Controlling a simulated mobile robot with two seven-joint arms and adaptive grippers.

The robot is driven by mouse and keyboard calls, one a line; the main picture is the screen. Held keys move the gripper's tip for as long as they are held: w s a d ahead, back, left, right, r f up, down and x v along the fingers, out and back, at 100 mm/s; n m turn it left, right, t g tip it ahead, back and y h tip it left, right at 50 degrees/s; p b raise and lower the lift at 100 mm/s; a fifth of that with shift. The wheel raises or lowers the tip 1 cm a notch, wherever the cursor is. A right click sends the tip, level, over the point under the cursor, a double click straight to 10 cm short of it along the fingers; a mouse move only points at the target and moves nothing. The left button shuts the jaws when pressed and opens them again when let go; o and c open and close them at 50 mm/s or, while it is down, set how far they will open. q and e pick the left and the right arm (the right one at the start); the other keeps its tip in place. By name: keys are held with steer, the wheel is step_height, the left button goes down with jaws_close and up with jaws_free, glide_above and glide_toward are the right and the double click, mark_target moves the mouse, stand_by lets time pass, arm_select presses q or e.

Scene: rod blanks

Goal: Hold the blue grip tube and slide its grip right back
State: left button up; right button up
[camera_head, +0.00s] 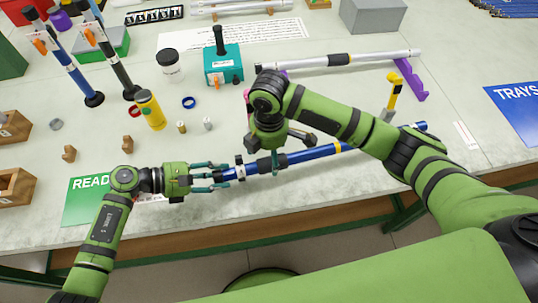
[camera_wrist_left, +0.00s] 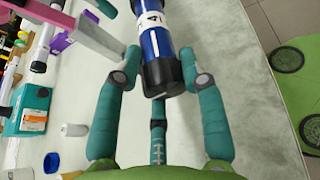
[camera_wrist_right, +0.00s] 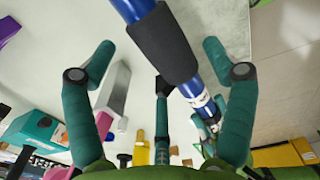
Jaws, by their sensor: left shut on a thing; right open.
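The blue grip tube (camera_head: 310,154) lies slantwise near the table's front edge, with a yellow band and a white label ring. Its dark grip (camera_head: 268,163) sits left of the tube's middle and also shows in the right wrist view (camera_wrist_right: 163,42). My left gripper (camera_head: 225,174) is shut on the tube's left end, whose black cap (camera_wrist_left: 162,77) shows between the fingers in the left wrist view. My right gripper (camera_wrist_right: 158,50) is open over the grip, its fingers spread to either side and apart from it. My right arm hides part of the tube in the head view.
A silver tube (camera_head: 350,60) lies behind on a purple stand (camera_head: 410,80). A yellow bottle (camera_head: 150,110), a teal box (camera_head: 223,66) and a blue ring (camera_head: 189,102) stand at the left. A green mat (camera_head: 85,205) lies by my left arm.

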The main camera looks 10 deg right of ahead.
mark_target(269, 157)
arm_select(q)
steer(key=shift+a+f, duration=0.1)
arm_select(e)
step_height(269, 157, up, 10)
steer(key=shift+f, duration=0.15)
arm_select(q)
steer(key=o, duration=1.3)
